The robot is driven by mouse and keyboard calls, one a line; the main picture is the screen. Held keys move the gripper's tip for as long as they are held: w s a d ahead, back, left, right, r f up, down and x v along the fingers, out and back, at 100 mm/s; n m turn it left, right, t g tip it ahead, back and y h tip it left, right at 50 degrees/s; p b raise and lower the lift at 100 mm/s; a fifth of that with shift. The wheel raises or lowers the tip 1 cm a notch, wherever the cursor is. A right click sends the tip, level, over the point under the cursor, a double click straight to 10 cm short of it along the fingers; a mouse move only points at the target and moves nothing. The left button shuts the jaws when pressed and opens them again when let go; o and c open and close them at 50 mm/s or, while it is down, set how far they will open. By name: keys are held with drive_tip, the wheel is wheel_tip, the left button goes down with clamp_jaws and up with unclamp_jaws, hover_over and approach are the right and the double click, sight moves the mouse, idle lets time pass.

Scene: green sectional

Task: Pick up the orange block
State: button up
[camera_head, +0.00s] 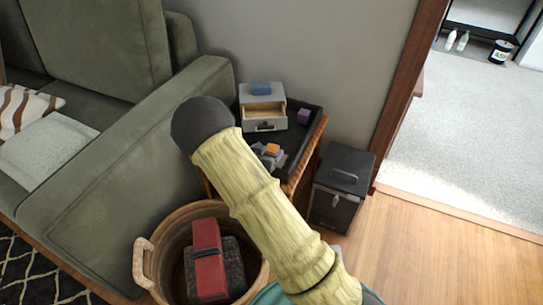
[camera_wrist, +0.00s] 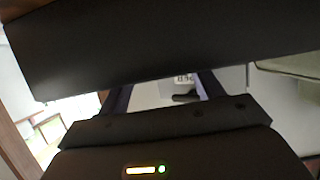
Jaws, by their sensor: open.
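The small orange block (camera_head: 272,149) lies on top of a little pile of purple and grey blocks on the black tray of the side table, beside the sofa arm. My arm crosses the middle of the head view and covers part of the table's near side. My gripper (camera_wrist: 163,92) shows only in the wrist view, with its two dark fingers apart and nothing visible between them. The orange block does not show in the wrist view, and I cannot tell the gripper's distance from it.
A small drawer box (camera_head: 262,108) with a blue block (camera_head: 261,88) on top and a purple block (camera_head: 303,116) share the table. A wicker basket (camera_head: 147,262) holds a red object (camera_head: 207,262). A black case (camera_head: 341,188) stands right of the table. The wood floor (camera_head: 440,262) is clear.

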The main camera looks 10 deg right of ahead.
sight(273, 146)
drive_tip(key=b+x, duration=0.2)
drive_tip(key=x, duration=0.2)
drive_tip(key=shift+w+d+f+b, duration=0.15)
drive_tip(key=shift+d+f+b, duration=0.1)
drive_tip(key=shift+b, duration=0.1)
drive_tip(key=shift+w+d, duration=0.15)
drive_tip(key=shift+w, duration=0.15)
drive_tip(key=c, duration=1.1)
drive_tip(key=shift+o, duration=0.2)
